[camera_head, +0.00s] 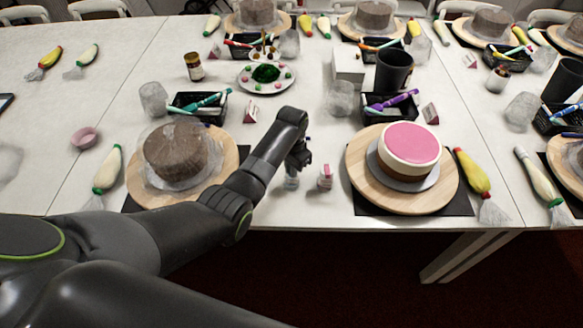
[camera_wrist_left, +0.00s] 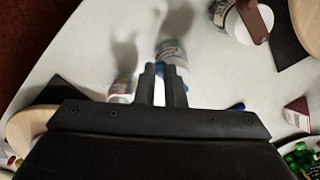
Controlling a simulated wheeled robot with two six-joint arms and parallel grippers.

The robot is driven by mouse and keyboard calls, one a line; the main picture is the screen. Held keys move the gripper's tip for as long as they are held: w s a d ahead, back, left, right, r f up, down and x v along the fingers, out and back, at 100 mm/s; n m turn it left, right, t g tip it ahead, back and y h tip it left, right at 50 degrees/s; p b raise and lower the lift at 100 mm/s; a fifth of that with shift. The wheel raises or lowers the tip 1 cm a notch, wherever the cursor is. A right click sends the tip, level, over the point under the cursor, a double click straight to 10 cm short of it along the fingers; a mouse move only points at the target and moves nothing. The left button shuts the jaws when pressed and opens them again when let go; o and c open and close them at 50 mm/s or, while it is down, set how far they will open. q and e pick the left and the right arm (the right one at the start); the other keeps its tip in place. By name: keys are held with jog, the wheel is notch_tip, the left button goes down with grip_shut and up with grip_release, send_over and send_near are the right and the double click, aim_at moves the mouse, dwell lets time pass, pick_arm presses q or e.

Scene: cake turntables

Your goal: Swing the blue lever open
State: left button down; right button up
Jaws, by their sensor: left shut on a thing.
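My left gripper (camera_head: 298,160) reaches over the front edge of the table between two cake stands, pointing down at a small clear jar (camera_head: 291,181). In the left wrist view the two fingers (camera_wrist_left: 163,84) are close together, shut on a thin thing they mostly hide. It appears to be the blue lever; a bluish part (camera_wrist_left: 173,58) shows just beyond the fingertips. How far the lever is swung cannot be told. A second small jar with a pinkish-red top (camera_head: 325,178) stands to the right, apart from the gripper. My right gripper is not in view.
A chocolate cake on a wooden turntable (camera_head: 136,188) stands left, partly behind my arm. A pink-topped cake on another turntable (camera_head: 365,193) stands right. Black tool trays (camera_head: 205,115) and a small card (camera_head: 251,110) are behind. The table's front edge is close below the jars.

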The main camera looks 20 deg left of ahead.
pick_arm(q)
jog(key=shift+d, duration=0.1)
jog(key=n, duration=0.2)
jog(key=w+d+n, duration=0.1)
jog(key=n, duration=0.2)
jog(key=d+n+p, duration=0.1)
jog(key=n, duration=0.1)
jog(key=shift+w, duration=0.4)
dwell(1.0)
jog(key=c, duration=1.5)
grip_release()
notch_tip(320, 180, up, 18)
jog(key=shift+d+f, duration=0.15)
jog(key=shift+f, duration=0.1)
